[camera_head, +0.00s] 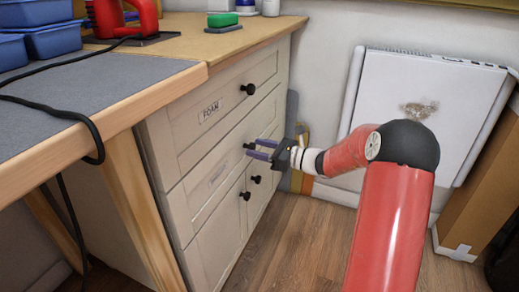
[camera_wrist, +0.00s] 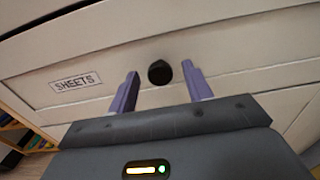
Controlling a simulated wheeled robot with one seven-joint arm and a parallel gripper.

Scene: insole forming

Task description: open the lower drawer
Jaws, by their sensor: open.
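The lower drawer (camera_head: 213,181) is a cream front in the wooden cabinet, below the drawer labelled FOAM. It looks shut, flush with the cabinet. In the wrist view its front (camera_wrist: 230,85) carries a SHEETS label (camera_wrist: 75,83) and a round black knob (camera_wrist: 159,72). The knob also shows in the head view (camera_head: 249,145). My gripper (camera_head: 257,149) is open in front of the drawer, its purple fingers pointing at it. In the wrist view the knob appears between the fingertips (camera_wrist: 160,73), with a gap on both sides. I cannot tell how deep the knob sits between them.
The FOAM drawer (camera_head: 212,108) above is shut, with its own black knob (camera_head: 248,89). Cupboard doors with two black knobs are below. A grey-topped workbench (camera_head: 80,100) with a hanging black cable stands left. Wooden floor (camera_head: 290,240) is clear before the cabinet. A white panel (camera_head: 425,115) leans right.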

